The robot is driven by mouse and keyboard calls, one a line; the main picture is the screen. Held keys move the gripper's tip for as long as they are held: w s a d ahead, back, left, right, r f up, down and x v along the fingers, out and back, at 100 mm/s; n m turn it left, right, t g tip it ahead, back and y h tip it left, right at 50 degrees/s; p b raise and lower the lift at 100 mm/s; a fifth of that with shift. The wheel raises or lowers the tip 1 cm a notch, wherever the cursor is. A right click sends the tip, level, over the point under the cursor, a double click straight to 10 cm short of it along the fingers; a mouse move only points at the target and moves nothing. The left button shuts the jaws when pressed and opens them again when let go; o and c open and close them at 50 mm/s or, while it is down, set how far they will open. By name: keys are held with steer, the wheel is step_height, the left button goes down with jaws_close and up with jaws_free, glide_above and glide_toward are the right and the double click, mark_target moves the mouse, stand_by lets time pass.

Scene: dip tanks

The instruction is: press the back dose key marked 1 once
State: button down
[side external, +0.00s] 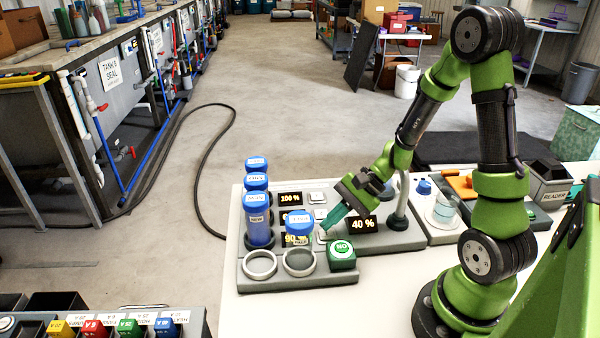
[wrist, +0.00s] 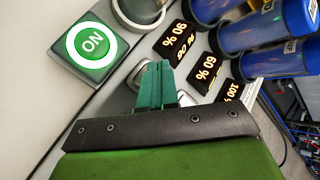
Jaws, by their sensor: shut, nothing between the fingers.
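Several pale square keys sit beside the percent displays. The back key (side external: 317,197) is beside the display reading 100 % (side external: 290,198); no 1 is readable on it. The middle key (side external: 317,212) is just in front of it. The front key (side external: 321,236) is beside the 90 % display (side external: 297,239). My gripper (side external: 327,225) is shut and empty, its teal fingers pointing down near the front and middle keys. In the wrist view, my gripper (wrist: 157,68) lies between two pale keys, partly covering them. I cannot tell whether it touches either.
Blue-capped tubes (side external: 257,220) stand left of the displays. One blue-capped tube (side external: 299,224) stands near the 90 % display. Two ring holders (side external: 260,264) and a green lit button (side external: 342,252) are in front.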

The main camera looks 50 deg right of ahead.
mark_target(331, 233)
steer(key=shift+f, duration=0.1)
stand_by(0.3)
steer(key=shift+f, duration=0.35)
steer(key=shift+f, duration=0.5)
stand_by(0.6)
stand_by(0.3)
steer(key=shift+r, duration=0.95)
steer(key=shift+r, duration=2.5)
